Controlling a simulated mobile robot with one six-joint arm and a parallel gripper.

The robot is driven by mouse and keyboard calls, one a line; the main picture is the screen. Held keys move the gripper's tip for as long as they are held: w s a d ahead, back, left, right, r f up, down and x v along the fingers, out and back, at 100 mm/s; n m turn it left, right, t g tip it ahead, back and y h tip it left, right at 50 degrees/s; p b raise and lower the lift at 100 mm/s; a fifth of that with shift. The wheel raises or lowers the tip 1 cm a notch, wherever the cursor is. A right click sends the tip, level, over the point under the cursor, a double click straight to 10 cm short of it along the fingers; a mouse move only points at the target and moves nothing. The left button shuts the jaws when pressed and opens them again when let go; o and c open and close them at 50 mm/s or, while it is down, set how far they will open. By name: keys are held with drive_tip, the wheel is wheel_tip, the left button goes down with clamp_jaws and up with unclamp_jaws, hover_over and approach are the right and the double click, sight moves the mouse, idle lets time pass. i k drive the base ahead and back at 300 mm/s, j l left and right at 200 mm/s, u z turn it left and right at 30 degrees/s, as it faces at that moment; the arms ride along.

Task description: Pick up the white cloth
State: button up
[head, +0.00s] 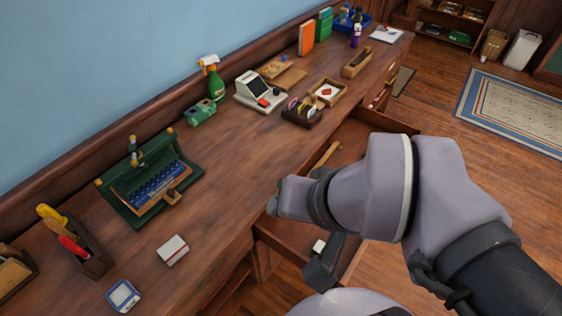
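A small white thing (319,246) shows inside the open drawer (262,232), near its front left corner. It may be the white cloth, but it is small and partly covered by my arm. My arm reaches over the drawer from the lower right. A dark grey part that looks like my gripper (324,268) hangs at the drawer, right beside and below the white thing. I cannot tell whether it touches it. Its fingers are mostly hidden, so I cannot see whether they are open or shut.
The desk top holds a green typewriter-like case (150,185), a white box (173,250), a blue-and-white block (123,296), a cash register (260,93), a green spray bottle (213,80) and a dark file holder (301,112). A stick (327,154) lies in the drawer. Floor is open at right.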

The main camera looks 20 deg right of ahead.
sight(174, 248)
drive_tip(key=u, duration=1.3)
